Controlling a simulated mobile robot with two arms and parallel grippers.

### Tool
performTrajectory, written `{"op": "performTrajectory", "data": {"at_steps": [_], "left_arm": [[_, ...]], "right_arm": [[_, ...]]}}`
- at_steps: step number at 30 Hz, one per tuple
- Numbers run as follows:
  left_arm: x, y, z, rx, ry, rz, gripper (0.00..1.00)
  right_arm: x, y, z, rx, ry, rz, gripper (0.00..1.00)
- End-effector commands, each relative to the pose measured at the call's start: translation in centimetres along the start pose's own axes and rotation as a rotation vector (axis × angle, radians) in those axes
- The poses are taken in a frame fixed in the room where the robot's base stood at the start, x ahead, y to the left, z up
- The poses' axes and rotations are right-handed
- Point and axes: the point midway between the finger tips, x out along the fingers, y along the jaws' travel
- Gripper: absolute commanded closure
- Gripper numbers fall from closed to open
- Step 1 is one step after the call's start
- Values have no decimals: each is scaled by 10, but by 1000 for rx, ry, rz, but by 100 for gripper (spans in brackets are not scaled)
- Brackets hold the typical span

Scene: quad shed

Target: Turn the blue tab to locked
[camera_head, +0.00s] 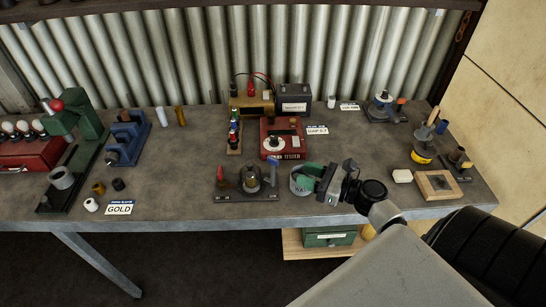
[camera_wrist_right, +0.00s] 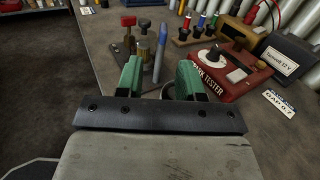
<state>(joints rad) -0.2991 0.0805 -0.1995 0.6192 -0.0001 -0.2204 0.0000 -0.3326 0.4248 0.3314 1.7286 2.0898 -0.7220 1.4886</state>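A dark fixture (camera_head: 246,197) stands near the front edge of the bench. It carries a red-topped post, a brass-coloured post and an upright blue tab (camera_head: 271,170) at its right end. In the right wrist view the blue tab (camera_wrist_right: 161,42) stands beyond my fingers, beside the brass post. My left gripper is out of view.
The tin (camera_head: 302,181) is close to my right fingers. A wooden block (camera_head: 437,184) lies to the right.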

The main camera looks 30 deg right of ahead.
Motion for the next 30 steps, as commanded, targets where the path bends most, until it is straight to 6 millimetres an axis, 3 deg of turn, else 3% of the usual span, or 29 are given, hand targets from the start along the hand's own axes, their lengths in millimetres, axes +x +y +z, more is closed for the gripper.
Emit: {"op": "performTrajectory", "data": {"at_steps": [5, 18, 24, 30], "left_arm": [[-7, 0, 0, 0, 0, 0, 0], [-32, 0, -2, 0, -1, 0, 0], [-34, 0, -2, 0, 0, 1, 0], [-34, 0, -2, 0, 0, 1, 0]], "right_arm": [[13, -6, 7, 42, -22, -15, 63], [91, -6, 8, 38, -19, -14, 63], [105, -6, 7, 35, -18, -13, 63], [107, -6, 6, 35, -17, -12, 63]]}}
